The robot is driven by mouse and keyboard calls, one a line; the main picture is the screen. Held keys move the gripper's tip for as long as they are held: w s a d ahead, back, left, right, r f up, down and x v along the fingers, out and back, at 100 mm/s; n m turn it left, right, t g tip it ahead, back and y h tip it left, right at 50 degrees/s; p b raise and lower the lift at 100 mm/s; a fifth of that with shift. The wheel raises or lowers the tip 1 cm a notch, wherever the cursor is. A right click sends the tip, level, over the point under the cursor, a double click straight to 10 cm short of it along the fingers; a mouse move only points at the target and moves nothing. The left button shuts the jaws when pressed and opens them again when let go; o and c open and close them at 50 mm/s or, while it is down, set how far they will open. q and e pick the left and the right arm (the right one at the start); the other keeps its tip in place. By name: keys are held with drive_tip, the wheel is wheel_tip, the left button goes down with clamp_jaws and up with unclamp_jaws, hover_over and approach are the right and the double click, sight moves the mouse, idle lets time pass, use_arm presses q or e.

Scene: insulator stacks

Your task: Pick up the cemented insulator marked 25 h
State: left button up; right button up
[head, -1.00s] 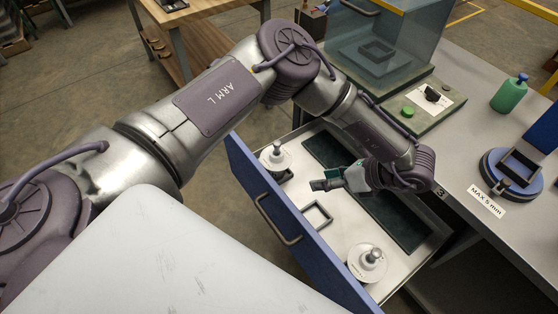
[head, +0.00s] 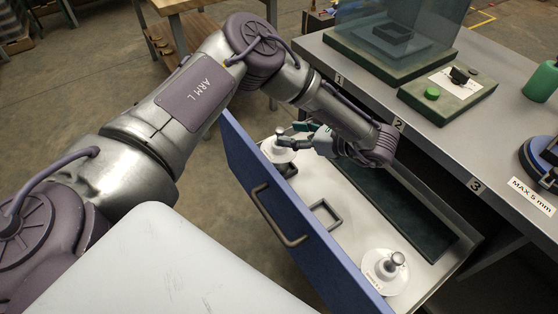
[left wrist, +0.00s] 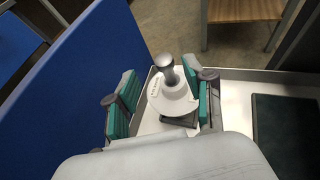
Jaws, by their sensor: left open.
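Two white insulators with grey metal pins stand in the open drawer. The far-left one (head: 279,153) is at the drawer's back-left corner, on a dark square holder. The near-right one (head: 385,271) stands towards the drawer's front right. Their markings are too small to read. My left gripper (head: 293,136) is open at the far-left insulator's pin. In the left wrist view that insulator (left wrist: 172,98) shows between the teal-padded fingers of my gripper (left wrist: 160,105), with no clear grip on it. My right gripper is not in view.
The drawer's blue front (head: 262,183) rises beside the insulators. An empty dark square frame (head: 325,214) and a long dark mat (head: 407,215) lie in the drawer. The grey bench (head: 415,142) stands to the right, bearing a green-button box (head: 450,97).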

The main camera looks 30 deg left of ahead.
sight(279, 128)
use_arm(q)
drive_tip(key=x, duration=0.3)
drive_tip(key=b+x, duration=0.1)
drive_tip(key=x, duration=0.1)
drive_tip(key=shift+w+a+f, duration=0.25)
drive_tip(key=shift+w+a, duration=0.05)
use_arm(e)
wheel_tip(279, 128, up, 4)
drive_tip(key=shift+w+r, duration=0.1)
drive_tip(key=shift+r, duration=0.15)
use_arm(q)
clamp_jaws()
drive_tip(key=shift+r, duration=0.15)
